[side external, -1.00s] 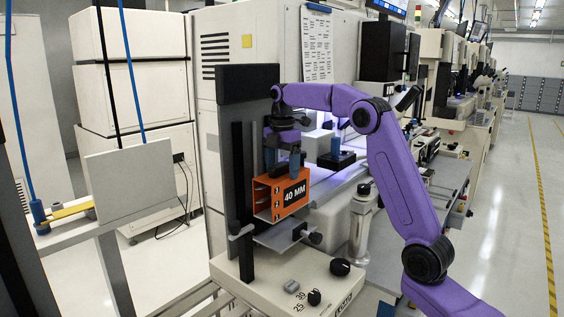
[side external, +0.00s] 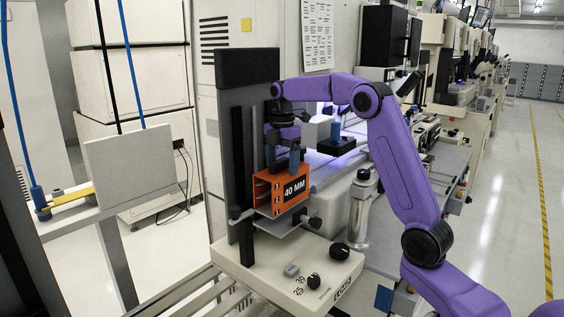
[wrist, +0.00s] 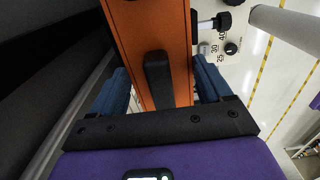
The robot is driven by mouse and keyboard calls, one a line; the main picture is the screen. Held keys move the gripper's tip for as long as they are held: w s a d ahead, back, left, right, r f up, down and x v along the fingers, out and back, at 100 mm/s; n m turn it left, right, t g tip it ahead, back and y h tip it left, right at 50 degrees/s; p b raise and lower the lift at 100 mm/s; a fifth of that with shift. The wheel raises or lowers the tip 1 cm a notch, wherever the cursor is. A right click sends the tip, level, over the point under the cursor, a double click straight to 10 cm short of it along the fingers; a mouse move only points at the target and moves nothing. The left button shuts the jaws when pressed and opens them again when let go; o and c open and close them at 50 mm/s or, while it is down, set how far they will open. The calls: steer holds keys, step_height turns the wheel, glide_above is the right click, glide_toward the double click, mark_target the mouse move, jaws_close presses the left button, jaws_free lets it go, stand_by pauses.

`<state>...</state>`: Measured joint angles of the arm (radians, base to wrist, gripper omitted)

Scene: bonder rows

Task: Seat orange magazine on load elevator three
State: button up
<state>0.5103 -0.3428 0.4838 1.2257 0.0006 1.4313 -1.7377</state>
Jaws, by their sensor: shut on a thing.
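The orange magazine (side external: 262,190) has a black "40 MM" label on its side and open slots at its end. It stands upright just over the elevator's metal shelf (side external: 288,230); its underside looks on or very near the shelf, and I cannot tell which. My gripper (side external: 282,160) is above it, its blue fingers shut on the magazine's top. In the wrist view the magazine (wrist: 128,22) runs between the blue fingers (wrist: 160,88), with a black bar on its top face. The shelf surface under the magazine is hidden. No elevator number is readable.
A dark upright post (side external: 246,85) rises close behind and left of the magazine. A black knob (side external: 315,223) sticks out at the shelf's right. The cream base (side external: 265,268) carries dials marked 25 and 30.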

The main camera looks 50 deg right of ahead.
stand_by(0.6)
steer(key=shift+f, duration=2.05)
steer(key=o, duration=1.5)
steer(key=shift+o, duration=0.2)
step_height(320, 180, up, 12)
steer(key=shift+a, duration=0.1)
stand_by(0.8)
